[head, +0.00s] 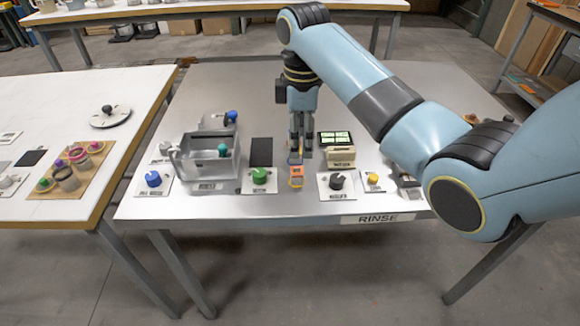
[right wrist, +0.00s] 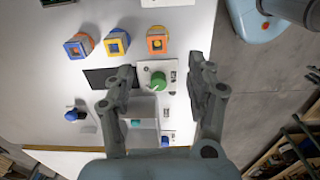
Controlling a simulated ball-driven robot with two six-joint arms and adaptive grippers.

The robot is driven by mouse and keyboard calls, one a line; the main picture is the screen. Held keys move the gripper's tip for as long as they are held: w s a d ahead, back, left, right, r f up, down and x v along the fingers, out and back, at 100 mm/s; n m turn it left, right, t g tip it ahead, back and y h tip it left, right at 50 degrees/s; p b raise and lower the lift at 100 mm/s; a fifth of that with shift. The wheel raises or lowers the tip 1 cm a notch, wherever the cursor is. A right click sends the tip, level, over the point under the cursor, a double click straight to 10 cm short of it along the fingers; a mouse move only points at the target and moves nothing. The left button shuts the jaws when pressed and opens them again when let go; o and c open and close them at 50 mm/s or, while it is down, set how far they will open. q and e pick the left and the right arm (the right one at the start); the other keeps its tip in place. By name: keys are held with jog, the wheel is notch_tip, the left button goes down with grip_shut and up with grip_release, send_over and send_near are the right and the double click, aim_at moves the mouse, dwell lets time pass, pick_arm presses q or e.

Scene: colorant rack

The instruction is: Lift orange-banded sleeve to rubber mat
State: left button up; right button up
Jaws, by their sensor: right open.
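My right gripper (head: 300,150) is open and empty above the row and hides part of the farther sleeves. In the right wrist view its fingers (right wrist: 163,88) spread around the green knob, with the sleeve beyond them. The black rubber mat (head: 261,152) lies bare left of the row, partly behind a finger in the wrist view (right wrist: 98,78). My left gripper is not in view.
A green knob (head: 259,175) stands in front of the mat. A grey bin (head: 212,165) stands left of it. A device with a green display (head: 337,150) and a black knob (head: 337,181) stand to the right. The back of the steel table is clear.

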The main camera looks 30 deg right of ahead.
send_over(297, 173)
jog(key=f, duration=0.4)
jog(key=shift+w+d+f, duration=0.15)
jog(key=shift+w+d, duration=0.2)
jog(key=shift+d, duration=0.05)
jog(key=shift+a+f+b, duration=0.15)
jog(key=shift+f+b, duration=0.2)
jog(key=shift+f, duration=2.75)
jog(key=c, duration=0.9)
jog(key=shift+c, duration=0.2)
jog(key=shift+r, duration=0.15)
